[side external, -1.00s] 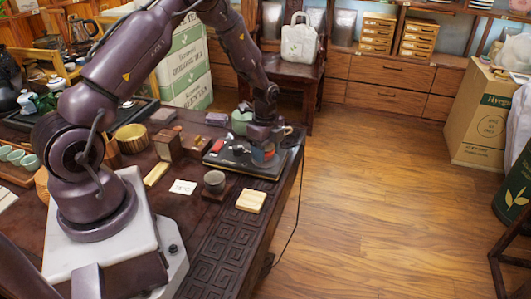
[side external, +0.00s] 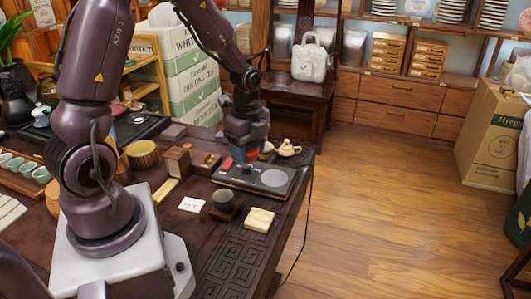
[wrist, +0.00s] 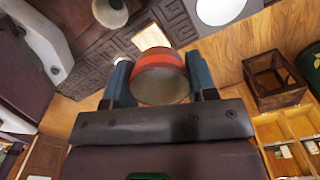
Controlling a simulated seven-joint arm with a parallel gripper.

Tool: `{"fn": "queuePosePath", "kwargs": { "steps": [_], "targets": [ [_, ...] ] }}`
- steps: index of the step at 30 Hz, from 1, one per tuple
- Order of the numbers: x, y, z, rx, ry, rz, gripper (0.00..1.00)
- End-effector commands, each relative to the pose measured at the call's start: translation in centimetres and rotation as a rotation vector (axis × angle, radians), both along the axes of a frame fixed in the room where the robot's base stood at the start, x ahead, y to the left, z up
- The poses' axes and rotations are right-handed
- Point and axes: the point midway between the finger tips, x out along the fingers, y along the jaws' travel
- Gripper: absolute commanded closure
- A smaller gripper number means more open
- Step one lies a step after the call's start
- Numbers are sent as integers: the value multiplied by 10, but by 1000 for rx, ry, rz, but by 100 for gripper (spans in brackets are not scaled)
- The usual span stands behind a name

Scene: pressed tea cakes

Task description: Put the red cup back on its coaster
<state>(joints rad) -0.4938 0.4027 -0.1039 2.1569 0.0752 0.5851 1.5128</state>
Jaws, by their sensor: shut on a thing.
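The red cup (wrist: 160,73) is between my gripper's two fingers in the wrist view, with its pale inside facing the camera. In the side view my gripper (side external: 246,153) is shut on the red cup (side external: 245,157) and holds it over the back part of a black tray-like board (side external: 240,183). The fingers partly hide the cup. I cannot tell for sure which thing is its coaster. A small red piece (side external: 227,164) is at the board's back left, left of the cup. A grey round disc (side external: 273,178) is on the board's right part.
A grey cup (side external: 222,198) stands on a dark square base in front of the board. A cream square stack (side external: 259,219) and a white card (side external: 192,204) lie nearby. A small teapot (side external: 289,148) stands behind right, and small wooden boxes (side external: 178,162) stand left.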

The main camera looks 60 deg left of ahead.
Motion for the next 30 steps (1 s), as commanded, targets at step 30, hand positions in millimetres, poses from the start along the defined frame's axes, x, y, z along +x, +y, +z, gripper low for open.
{"fn": "queuePosePath", "kwargs": {
  "steps": [30],
  "targets": [
    [-4,-69,-83,-2,4,2,75]
  ]
}}
